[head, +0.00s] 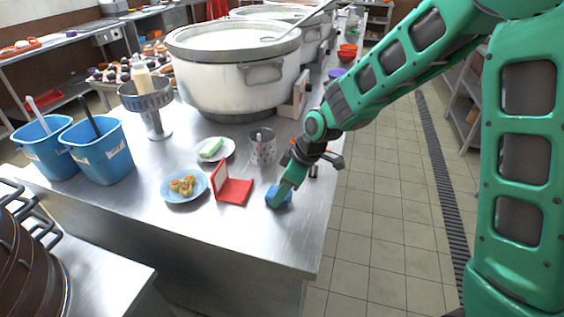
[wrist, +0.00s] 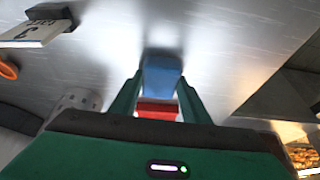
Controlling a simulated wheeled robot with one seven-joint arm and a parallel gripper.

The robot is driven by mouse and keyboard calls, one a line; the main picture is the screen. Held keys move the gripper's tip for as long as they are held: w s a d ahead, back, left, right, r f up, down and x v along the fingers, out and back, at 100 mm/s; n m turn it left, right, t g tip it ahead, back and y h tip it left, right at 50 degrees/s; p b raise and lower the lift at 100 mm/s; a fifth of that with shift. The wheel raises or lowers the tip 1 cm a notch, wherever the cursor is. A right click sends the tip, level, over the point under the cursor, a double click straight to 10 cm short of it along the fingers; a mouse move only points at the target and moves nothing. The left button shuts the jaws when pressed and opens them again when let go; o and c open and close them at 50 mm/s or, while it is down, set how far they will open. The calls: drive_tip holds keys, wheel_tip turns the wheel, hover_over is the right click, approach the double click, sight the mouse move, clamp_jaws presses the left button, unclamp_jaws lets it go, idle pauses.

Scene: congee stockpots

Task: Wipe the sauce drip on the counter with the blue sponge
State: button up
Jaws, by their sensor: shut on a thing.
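The blue sponge (head: 277,198) is in my gripper (head: 285,191), low over the front right part of the steel counter (head: 240,239). In the wrist view the sponge (wrist: 162,76) sits between the two green fingers of my gripper (wrist: 160,82). I cannot tell whether the sponge touches the counter or is just above it. I make out no sauce drip in either view; it may be hidden under or behind the sponge and gripper.
Left of the sponge stand an open red case (head: 234,191), a blue plate with small pastries (head: 184,203) and a plate with a pale green block (head: 211,147). A perforated metal holder (head: 262,147) and a large stockpot (head: 228,85) stand behind. The counter's front right corner is clear.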

drive_tip(key=shift+w+d, duration=0.15)
drive_tip(key=shift+w, duration=0.25)
drive_tip(key=shift+w+d+r, duration=0.1)
drive_tip(key=shift+w+r, duration=0.1)
drive_tip(key=shift+r, duration=3.85)
drive_tip(key=shift+s, duration=0.1)
